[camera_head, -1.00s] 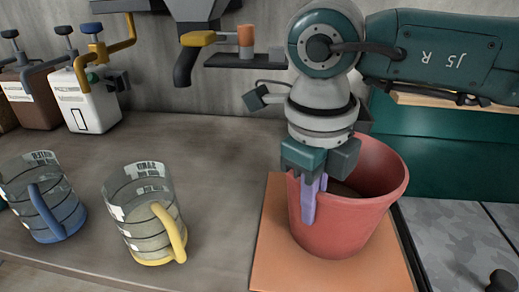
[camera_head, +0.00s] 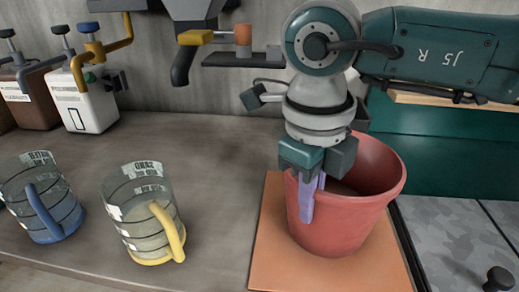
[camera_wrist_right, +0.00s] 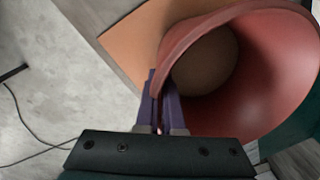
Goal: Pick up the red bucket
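The red bucket (camera_head: 345,222) stands upright on an orange board (camera_head: 272,250) at the right of the counter in the camera_head view. Its open mouth also shows in the camera_wrist_right view, where the bucket wall (camera_wrist_right: 275,65) surrounds a brown round bottom or content. My right gripper (camera_head: 312,195) points down at the bucket's left rim, with its purple fingers astride the wall, one outside and one inside. In the camera_wrist_right view the fingers (camera_wrist_right: 161,105) are close together on the rim. The bucket appears to rest on the board. My left gripper is not in view.
A clear jug with a yellow handle (camera_head: 147,220) and one with a blue handle (camera_head: 42,200) stand to the left. Containers with taps, including a white one (camera_head: 82,105), stand at the back left. A spout (camera_head: 183,65) hangs at the back. Counter between yellow jug and board is clear.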

